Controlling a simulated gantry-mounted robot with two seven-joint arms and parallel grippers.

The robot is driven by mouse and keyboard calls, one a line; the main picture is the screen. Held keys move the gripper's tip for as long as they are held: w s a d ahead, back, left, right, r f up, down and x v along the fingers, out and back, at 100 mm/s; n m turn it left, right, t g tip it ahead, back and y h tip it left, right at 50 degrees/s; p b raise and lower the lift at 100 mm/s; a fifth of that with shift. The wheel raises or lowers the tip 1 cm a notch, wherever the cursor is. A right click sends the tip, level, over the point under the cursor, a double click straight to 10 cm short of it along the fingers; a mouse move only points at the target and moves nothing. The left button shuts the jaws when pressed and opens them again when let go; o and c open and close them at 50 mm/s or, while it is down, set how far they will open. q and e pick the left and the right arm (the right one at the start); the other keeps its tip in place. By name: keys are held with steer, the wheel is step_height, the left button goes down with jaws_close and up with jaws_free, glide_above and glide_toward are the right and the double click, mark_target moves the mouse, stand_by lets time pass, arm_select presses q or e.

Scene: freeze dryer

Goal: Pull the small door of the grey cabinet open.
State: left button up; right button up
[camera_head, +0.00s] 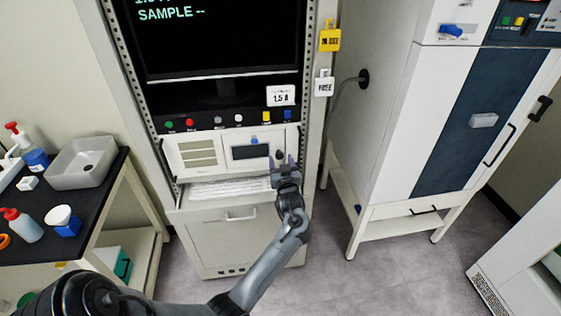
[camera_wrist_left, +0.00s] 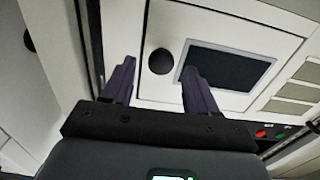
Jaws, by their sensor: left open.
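The grey cabinet (camera_head: 219,244) is a tall rack with a screen on top. Its small door (camera_head: 236,140) is pale with a dark window and looks shut, flush with the front. A dark round knob sits at the door's right side; it shows clearly in the left wrist view (camera_wrist_left: 161,61), beside the dark window (camera_wrist_left: 230,67). My left gripper (camera_head: 281,161) is in front of the knob, partly covering it. In the left wrist view its two purple fingers (camera_wrist_left: 159,68) are apart, with the knob seen between their tips and nothing held. My right gripper is not in view.
A keyboard (camera_head: 225,188) lies on a shelf below the door. A row of coloured buttons (camera_head: 190,123) runs above it. A white freeze dryer (camera_head: 385,110) stands at the right. A black-topped bench (camera_head: 95,190) with a sink and bottles is at the left. Floor between is clear.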

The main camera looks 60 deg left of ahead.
arm_select(q)
steer(key=shift+w+a, duration=0.25)
steer(key=shift+a, duration=0.45)
jaws_close()
